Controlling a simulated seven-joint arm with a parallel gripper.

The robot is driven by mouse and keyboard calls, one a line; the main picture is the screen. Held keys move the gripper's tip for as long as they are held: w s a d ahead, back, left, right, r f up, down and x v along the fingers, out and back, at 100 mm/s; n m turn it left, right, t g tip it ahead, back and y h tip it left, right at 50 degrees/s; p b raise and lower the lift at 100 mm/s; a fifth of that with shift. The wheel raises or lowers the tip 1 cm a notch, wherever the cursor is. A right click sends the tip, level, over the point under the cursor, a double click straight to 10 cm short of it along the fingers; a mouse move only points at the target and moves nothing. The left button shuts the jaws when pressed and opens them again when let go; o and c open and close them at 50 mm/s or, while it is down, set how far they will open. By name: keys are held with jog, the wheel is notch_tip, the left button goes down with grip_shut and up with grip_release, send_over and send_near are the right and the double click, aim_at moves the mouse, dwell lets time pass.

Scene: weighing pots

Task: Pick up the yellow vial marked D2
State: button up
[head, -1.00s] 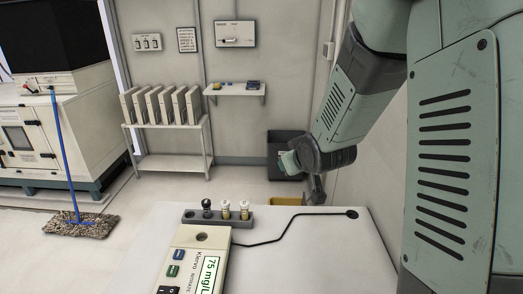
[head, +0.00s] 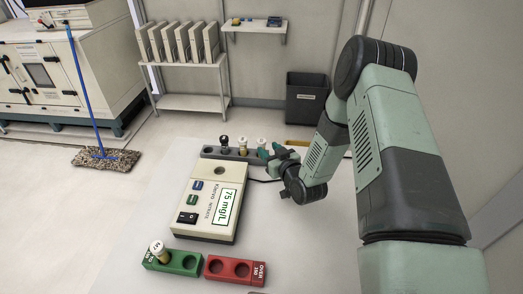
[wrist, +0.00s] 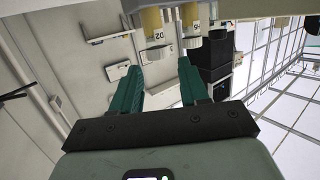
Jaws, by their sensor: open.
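In the head view my gripper (head: 270,152) is at the right end of the dark rack (head: 210,153), close beside the rightmost white-capped vial (head: 261,142). That vial appears to be D2, but its label is too small to read there. The fingers partly cover the rack's end.
A second yellow vial (wrist: 192,22) stands close beside D2. The rack also holds a black-capped vial (head: 223,142) and another white-capped vial (head: 242,142). A nitrate meter (head: 212,205) reads 75 mg/L. In front are a green block (head: 183,263) with a vial and a red block (head: 235,269).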

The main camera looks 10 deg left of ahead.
aim_at(263, 143)
jog(key=x, duration=0.6)
jog(key=shift+w+a, duration=0.1)
jog(key=shift+w, duration=0.3)
jog(key=c, duration=0.7)
